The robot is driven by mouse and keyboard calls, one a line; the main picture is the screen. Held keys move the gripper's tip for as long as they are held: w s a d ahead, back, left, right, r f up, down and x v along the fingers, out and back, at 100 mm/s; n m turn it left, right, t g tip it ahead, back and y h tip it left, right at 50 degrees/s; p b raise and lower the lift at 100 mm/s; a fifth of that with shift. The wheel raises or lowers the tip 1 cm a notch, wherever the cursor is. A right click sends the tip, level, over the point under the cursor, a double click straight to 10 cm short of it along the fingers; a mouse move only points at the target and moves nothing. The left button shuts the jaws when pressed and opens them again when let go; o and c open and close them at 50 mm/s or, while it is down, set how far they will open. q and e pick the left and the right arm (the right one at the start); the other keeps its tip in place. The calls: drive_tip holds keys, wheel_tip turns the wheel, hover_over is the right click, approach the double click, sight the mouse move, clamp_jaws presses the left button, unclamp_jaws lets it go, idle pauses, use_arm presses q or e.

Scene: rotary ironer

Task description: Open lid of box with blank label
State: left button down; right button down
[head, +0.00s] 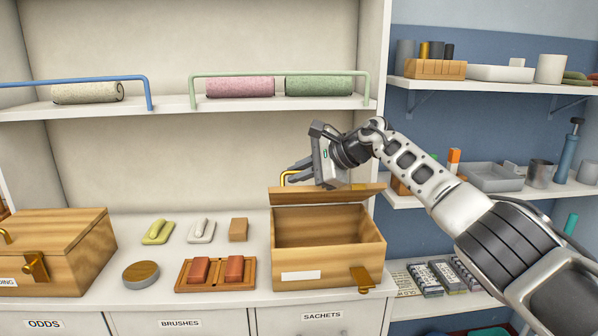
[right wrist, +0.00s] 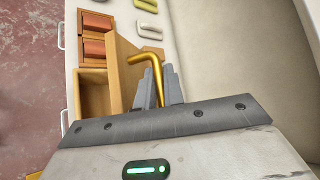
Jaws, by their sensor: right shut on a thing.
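The wooden box with the blank white label (head: 301,276) stands on the counter, right of centre in the head view. Its lid (head: 335,195) is raised at the back and the inside shows open and empty where visible. A brass latch (head: 362,280) hangs on its front. My right gripper (head: 293,174) is at the raised lid, shut on the lid's brass handle (right wrist: 150,60), which shows between the fingers in the right wrist view. My left gripper is not in view.
Another wooden box (head: 60,240) with a closed lid stands at left. Between them are an orange-block tray (head: 216,287), a round tin (head: 141,274) and small brushes (head: 158,231). A shelf with a green rail (head: 280,73) is above. Blue-backed shelves (head: 490,190) are at right.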

drive_tip(key=c, duration=1.8)
unclamp_jaws()
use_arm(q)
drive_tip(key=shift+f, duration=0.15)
use_arm(e)
drive_tip(key=shift+d, duration=0.15)
drive_tip(key=shift+s+d+r, duration=0.1)
drive_tip(key=shift+d+r, duration=0.1)
use_arm(q)
drive_tip(key=b, duration=0.2)
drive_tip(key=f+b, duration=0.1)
drive_tip(key=b, duration=0.1)
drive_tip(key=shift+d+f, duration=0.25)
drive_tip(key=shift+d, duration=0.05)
use_arm(e)
drive_tip(key=v, duration=1.5)
drive_tip(key=shift+s, duration=0.15)
